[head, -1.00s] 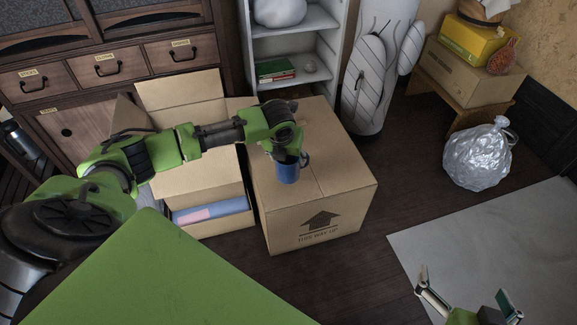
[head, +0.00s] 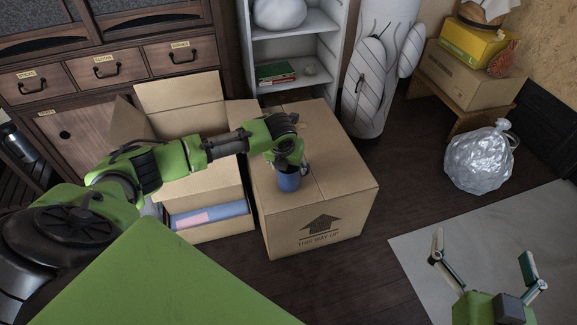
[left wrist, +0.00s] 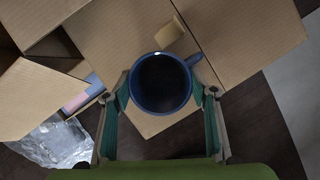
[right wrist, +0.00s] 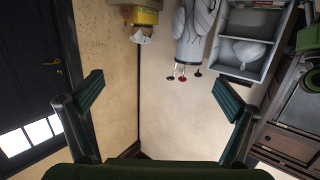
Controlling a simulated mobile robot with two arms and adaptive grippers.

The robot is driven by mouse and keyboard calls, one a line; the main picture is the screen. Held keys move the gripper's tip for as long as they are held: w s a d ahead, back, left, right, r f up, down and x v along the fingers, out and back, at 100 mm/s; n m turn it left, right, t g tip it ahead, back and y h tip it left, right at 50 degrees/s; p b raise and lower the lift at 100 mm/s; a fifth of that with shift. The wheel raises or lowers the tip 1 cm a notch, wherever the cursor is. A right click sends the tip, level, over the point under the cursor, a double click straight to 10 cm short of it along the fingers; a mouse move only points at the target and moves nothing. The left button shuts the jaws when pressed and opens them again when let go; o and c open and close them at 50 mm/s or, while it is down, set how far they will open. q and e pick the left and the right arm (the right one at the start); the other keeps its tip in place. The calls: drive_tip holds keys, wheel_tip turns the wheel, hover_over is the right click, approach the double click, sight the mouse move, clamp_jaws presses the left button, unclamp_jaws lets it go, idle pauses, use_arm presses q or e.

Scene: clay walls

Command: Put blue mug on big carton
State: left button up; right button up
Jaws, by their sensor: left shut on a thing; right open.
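The blue mug (head: 288,181) is upright in my left gripper (head: 290,168), over the top of the big carton (head: 338,187) near its front left edge. Whether its base touches the carton top cannot be told. In the left wrist view the mug (left wrist: 161,84) shows from above, dark inside, with its handle to the upper right. The left fingers (left wrist: 161,97) are shut on its two sides. My right gripper (head: 484,262) is open and empty at the lower right, above the grey mat. In the right wrist view its fingers (right wrist: 160,100) are wide apart.
An open carton (head: 205,189) with a blue and pink item in it stands left of the big carton. A silver bag (head: 478,160) sits on the floor to the right. A golf bag (head: 372,80) and white shelf (head: 327,52) stand behind. Most of the big carton's top is clear.

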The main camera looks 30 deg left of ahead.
use_arm(q)
drive_tip(key=shift+f, duration=0.1)
drive_tip(key=o, duration=1.3)
